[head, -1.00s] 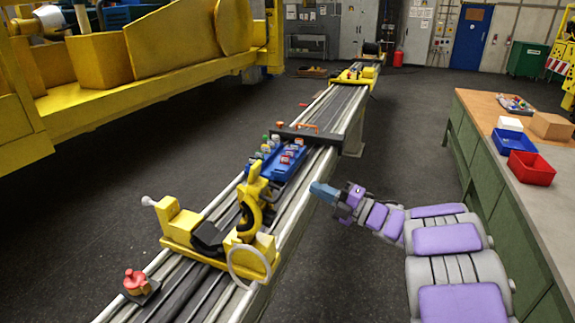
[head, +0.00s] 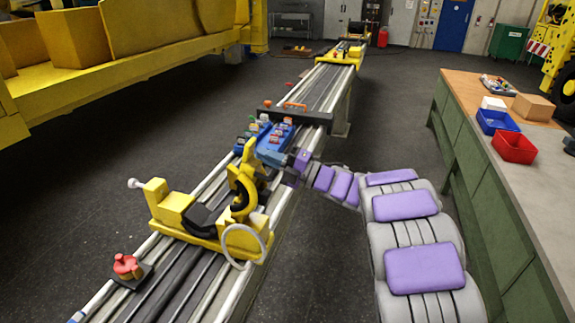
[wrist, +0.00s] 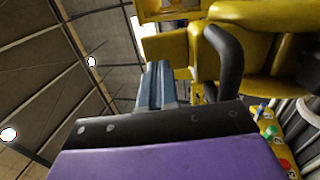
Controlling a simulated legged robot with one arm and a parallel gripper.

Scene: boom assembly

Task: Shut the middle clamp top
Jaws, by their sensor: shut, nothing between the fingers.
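The nearest yellow clamp (head: 185,215) stands across the rail in the head view. Its yellow top (head: 244,180) is raised upright at the right side, with a dark curved lining on its inside. A pale handwheel (head: 243,243) is on the clamp's near right side. My gripper (head: 264,154) is shut and empty, just behind and right of the raised top; I cannot tell if they touch. In the wrist view the shut fingers (wrist: 155,85) point up the picture, beside a black curved piece (wrist: 226,60) and yellow parts, probably the clamp top.
A red knob (head: 126,266) is on the rail at the near left. The green workbench (head: 500,190) stands at the right. Dark floor between is clear.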

